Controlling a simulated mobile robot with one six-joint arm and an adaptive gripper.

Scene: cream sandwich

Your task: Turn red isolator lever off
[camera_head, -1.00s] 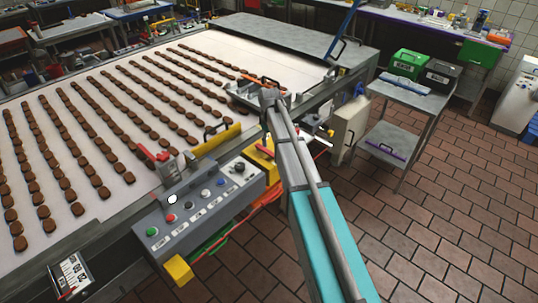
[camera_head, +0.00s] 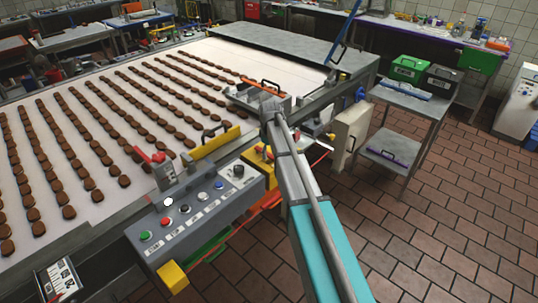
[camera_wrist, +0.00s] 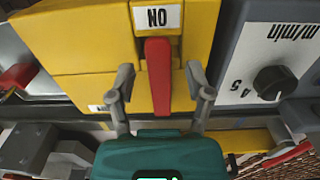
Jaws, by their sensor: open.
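The red isolator lever (camera_wrist: 158,75) runs up and down the yellow isolator box (camera_wrist: 75,35) in the wrist view. Its upper end lies beside a white label reading "ON" (camera_wrist: 157,17), which appears upside down. My gripper (camera_wrist: 160,70) is open, with one finger on each side of the lever and a visible gap on both sides. I cannot tell whether the fingers reach as deep as the lever. In the head view the yellow box (camera_head: 257,160) is partly hidden by my arm. My gripper's fingers cannot be made out there.
A grey control panel (camera_head: 151,252) with buttons and a black dial (camera_wrist: 272,82) adjoins the box. Another red handle (camera_wrist: 17,77) shows at the wrist view's left edge. The conveyor (camera_head: 215,60) carries rows of brown biscuits. A grey cart (camera_head: 405,100) stands right; tiled floor is open.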

